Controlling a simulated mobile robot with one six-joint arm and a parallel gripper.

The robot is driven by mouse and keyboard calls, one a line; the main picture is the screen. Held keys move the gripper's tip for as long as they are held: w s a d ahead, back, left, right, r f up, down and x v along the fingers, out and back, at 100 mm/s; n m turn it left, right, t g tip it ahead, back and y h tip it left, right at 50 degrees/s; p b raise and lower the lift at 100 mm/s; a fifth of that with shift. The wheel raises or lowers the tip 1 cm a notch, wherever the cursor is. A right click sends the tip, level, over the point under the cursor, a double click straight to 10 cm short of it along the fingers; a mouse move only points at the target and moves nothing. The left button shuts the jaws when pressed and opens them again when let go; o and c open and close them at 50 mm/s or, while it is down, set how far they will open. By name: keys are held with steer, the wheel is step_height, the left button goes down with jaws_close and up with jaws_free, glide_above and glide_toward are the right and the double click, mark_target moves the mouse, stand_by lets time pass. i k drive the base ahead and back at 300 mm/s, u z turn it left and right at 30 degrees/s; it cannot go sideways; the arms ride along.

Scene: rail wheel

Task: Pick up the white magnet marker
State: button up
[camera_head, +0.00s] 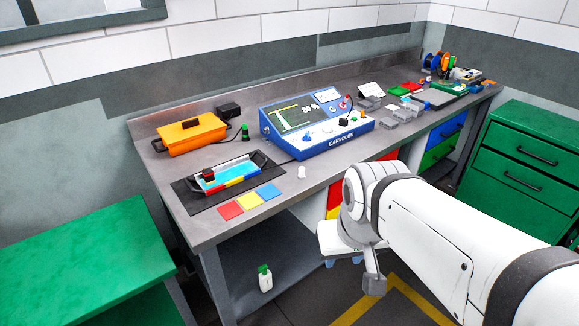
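A small white cylinder (302,172), which looks like the white magnet marker, stands upright near the front edge of the grey workbench (205,228). It is right of the coloured squares and in front of the blue console. My gripper (343,263) hangs below and to the right of it, in front of the bench and apart from it. My white arm partly hides the gripper's right side.
A blue console (318,125) stands mid-bench, with an orange case (190,133) at the back left. A tray (225,176) lies beside red, yellow and blue squares (250,201). A white bottle with a green cap (265,278) stands below the bench. Green drawers (520,165) stand right.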

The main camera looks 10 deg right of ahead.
mark_target(302, 175)
steer(key=u, duration=0.25)
steer(key=i, duration=1.1)
steer(key=u, duration=0.05)
